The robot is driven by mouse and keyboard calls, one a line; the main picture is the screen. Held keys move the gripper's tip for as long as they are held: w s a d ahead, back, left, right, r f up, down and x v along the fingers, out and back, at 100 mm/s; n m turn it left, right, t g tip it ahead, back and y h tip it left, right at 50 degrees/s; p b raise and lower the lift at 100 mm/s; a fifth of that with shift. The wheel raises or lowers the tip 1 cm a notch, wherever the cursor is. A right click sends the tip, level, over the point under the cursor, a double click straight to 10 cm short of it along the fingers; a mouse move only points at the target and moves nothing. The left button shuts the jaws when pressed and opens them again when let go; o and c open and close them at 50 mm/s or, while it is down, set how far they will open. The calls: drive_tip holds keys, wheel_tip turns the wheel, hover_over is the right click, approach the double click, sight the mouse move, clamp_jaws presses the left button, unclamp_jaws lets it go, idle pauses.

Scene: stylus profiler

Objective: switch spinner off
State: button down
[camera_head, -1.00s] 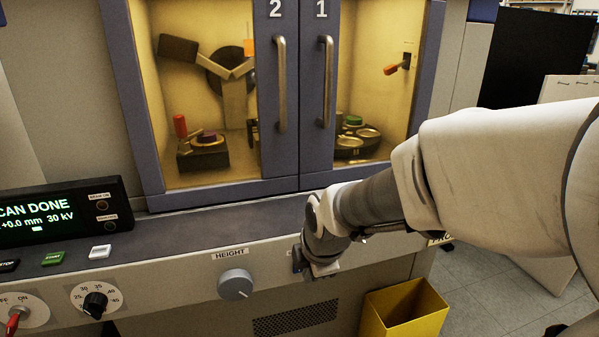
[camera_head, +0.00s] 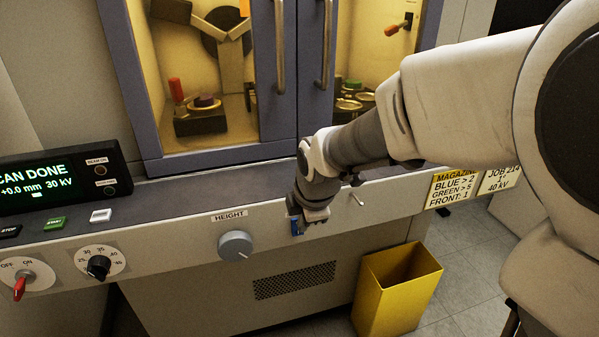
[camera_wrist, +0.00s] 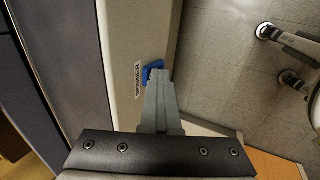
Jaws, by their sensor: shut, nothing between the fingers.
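The spinner switch is a blue rocker (camera_wrist: 153,70) on the front panel, beside the printed SPINNER label (camera_wrist: 138,81) in the wrist view. In the head view only a blue part of it (camera_head: 295,226) shows beside my gripper (camera_head: 312,222), which hides the rest. My gripper also shows in the wrist view (camera_wrist: 158,76), with its fingers shut and empty. The fingertips are right at the lower edge of the blue switch and overlap it in the picture. I cannot tell whether they touch it, or which way the rocker is set.
The grey HEIGHT knob (camera_head: 235,245) is left of my gripper. A small metal peg (camera_head: 358,197) sticks out to the right. A yellow bin (camera_head: 397,290) stands on the floor below. Two cabinet doors with upright handles (camera_head: 279,45) are above. A red toggle (camera_head: 20,288) is far left.

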drive_tip(key=shift+r+p, duration=0.8)
drive_tip(key=shift+s, duration=0.15)
